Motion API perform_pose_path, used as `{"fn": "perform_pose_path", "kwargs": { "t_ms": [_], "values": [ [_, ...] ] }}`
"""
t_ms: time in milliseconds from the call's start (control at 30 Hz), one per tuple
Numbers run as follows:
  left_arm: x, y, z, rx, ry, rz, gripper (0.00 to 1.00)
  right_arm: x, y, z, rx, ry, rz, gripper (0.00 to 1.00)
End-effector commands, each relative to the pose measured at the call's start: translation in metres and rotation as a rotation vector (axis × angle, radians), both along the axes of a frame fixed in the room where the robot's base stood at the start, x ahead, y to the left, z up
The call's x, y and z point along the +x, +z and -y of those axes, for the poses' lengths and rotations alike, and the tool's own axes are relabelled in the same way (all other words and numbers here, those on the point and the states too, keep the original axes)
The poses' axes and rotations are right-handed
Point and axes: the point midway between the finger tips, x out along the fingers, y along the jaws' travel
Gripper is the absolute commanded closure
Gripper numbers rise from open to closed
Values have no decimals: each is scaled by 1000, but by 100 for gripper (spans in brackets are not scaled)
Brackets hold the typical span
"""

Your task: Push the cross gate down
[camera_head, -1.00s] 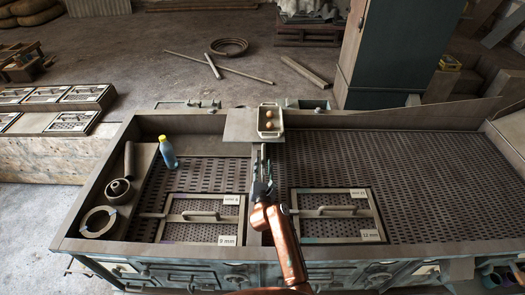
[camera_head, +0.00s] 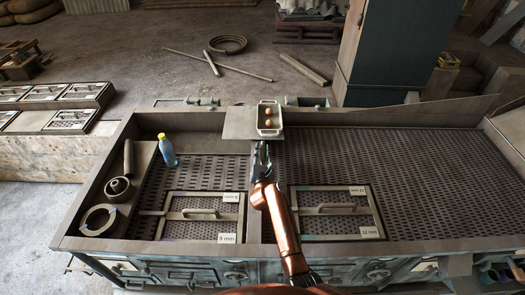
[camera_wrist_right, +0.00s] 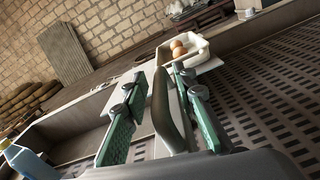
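I cannot pick out the cross gate for certain. A grey plate (camera_head: 240,122) lies across the far end of the divider (camera_head: 256,215) between the two perforated beds. My right gripper (camera_head: 262,150) is at the near edge of this plate, over the divider. In the right wrist view its two green-padded fingers (camera_wrist_right: 158,80) stand apart. A dark grey curved bar (camera_wrist_right: 166,112) shows between them; I cannot tell whether it is touched. My left gripper is not in view.
A white tray (camera_head: 260,131) with two brown round things stands on the plate, just beyond my gripper. A blue bottle (camera_head: 168,151) stands at the left. Two framed screens with handles, left (camera_head: 200,229) and right (camera_head: 335,229), lie on the beds. The right bed's far part (camera_head: 410,165) is clear.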

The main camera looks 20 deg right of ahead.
Motion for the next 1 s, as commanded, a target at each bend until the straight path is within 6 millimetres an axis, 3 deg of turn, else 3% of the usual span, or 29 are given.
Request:
{"fn": "perform_pose_path", "kwargs": {
  "t_ms": [333,867,1000],
  "values": [
    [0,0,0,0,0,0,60,0,0,0,-1,0,0,100],
    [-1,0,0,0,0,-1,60,0,0,-1,0,1,0,100],
    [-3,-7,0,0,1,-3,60,2,-6,-10,0,12,0,100]
  ]
}}
